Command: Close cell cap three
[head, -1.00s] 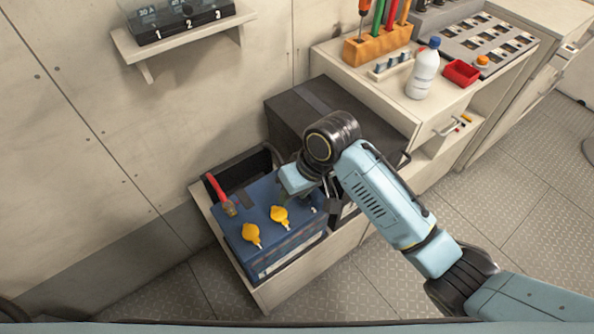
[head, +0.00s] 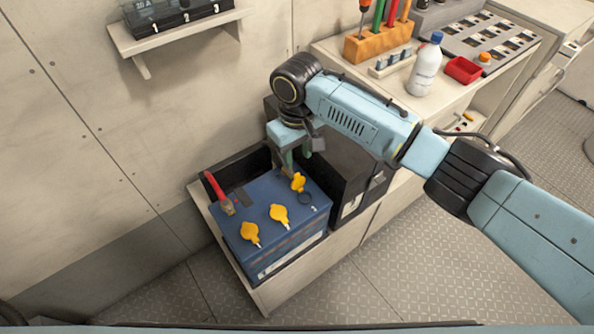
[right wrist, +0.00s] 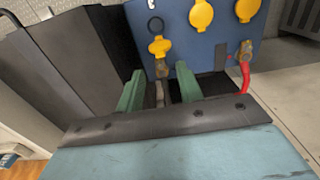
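The blue battery (head: 262,240) sits in an open-topped box and carries three yellow caps. The cap nearest my right gripper, cap three (head: 298,182), is swung back beside a dark round cell opening (head: 305,198). The right wrist view also shows this cap (right wrist: 159,46) and the opening (right wrist: 155,25). The other two caps, (head: 279,215) and (head: 250,234), appear to lie flat over their cells. My right gripper (head: 294,160) is just behind cap three, on the wall side. Its green fingers (right wrist: 160,90) are apart, with a brownish terminal showing between them. My left gripper is out of view.
A dark box (head: 355,165) stands close to the right. A counter beyond holds a white bottle (head: 425,68) and a red tray (head: 463,70). The floor in front is clear.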

